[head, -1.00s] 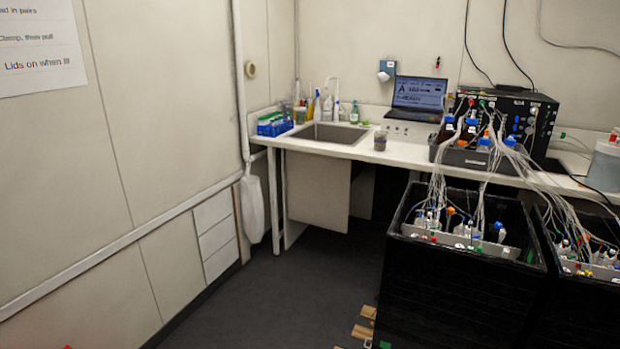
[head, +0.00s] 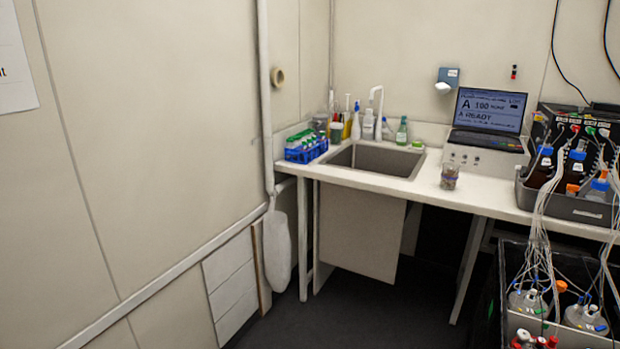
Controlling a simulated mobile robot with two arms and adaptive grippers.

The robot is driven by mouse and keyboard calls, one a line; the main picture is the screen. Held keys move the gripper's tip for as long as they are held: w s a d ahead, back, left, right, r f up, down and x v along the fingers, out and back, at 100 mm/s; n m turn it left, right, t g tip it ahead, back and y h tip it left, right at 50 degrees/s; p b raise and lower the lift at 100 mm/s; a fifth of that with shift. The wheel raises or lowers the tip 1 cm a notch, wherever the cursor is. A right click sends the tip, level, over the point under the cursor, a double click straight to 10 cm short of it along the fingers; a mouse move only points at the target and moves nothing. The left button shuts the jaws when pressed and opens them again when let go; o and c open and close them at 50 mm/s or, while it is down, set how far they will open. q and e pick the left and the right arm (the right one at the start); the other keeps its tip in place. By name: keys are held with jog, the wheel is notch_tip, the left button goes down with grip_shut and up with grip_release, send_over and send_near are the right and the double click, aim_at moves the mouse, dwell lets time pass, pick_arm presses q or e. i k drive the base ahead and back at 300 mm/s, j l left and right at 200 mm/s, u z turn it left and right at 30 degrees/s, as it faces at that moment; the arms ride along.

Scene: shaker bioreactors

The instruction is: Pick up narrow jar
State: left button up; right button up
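A small clear jar (head: 450,176) with something brownish and a bluish band in it stands upright on the white counter, right of the sink and in front of the laptop. It looks narrow, but I cannot tell for sure that it is the narrow jar. Nothing touches it. Neither of my grippers is in view.
A sink (head: 376,160) is left of the jar, with several bottles behind it and a blue rack (head: 306,147) at the left. A grey tray (head: 566,205) of tubed bottles is at the right. A black box (head: 489,325) with tubed vessels stands below. Dark floor lies before the counter.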

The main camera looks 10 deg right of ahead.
aim_at(451, 172)
jog(key=i+z, duration=0.45)
jog(key=i+j+z, duration=0.15)
jog(key=i+z, duration=0.25)
jog(key=i+j+z, duration=0.2)
jog(key=z, duration=0.25)
jog(key=i+j, duration=0.05)
jog(key=i, duration=0.05)
